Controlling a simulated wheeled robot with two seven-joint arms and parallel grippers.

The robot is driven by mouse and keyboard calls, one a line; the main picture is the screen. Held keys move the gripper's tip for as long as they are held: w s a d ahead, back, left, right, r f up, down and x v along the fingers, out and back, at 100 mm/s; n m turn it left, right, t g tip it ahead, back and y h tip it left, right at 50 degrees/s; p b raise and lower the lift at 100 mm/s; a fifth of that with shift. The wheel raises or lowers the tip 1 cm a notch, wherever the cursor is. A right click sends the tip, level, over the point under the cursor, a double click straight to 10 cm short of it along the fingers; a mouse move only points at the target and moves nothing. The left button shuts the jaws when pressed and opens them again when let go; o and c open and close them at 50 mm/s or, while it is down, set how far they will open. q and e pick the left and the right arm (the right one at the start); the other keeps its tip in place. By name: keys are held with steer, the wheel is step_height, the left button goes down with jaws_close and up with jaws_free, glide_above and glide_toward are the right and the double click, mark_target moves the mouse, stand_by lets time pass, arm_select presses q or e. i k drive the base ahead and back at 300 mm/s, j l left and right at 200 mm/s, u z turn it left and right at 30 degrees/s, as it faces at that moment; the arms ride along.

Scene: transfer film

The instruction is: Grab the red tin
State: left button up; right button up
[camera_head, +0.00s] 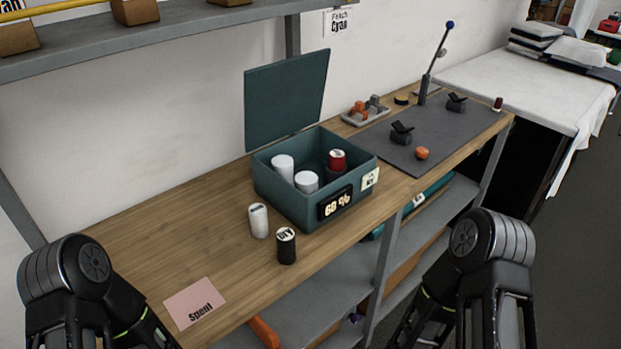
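A red tin (337,162) with a white lid stands inside the open teal box (262,181) on the wooden bench. Two white tins, a taller one (283,168) and a shorter-looking one (306,182), stand in the same box to its left. The box's lid (287,98) is raised at the back. The lower part of the red tin is partly hidden; something dark lies around its base. My left and right arms show at the bottom left and bottom right, away from the box. Neither gripper's fingers show.
A white tin (258,221) and a black tin labelled "DIY" (286,247) stand in front of the box. A pink "Spent" card (194,304) lies at the front left. A dark mat (447,133) carries small items, with a tall rod (429,76) behind. A shelf (150,38) overhangs the bench's left.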

mark_target(336, 157)
steer(key=l, duration=1.3)
steer(key=i+l, duration=0.15)
steer(key=l, duration=1.1)
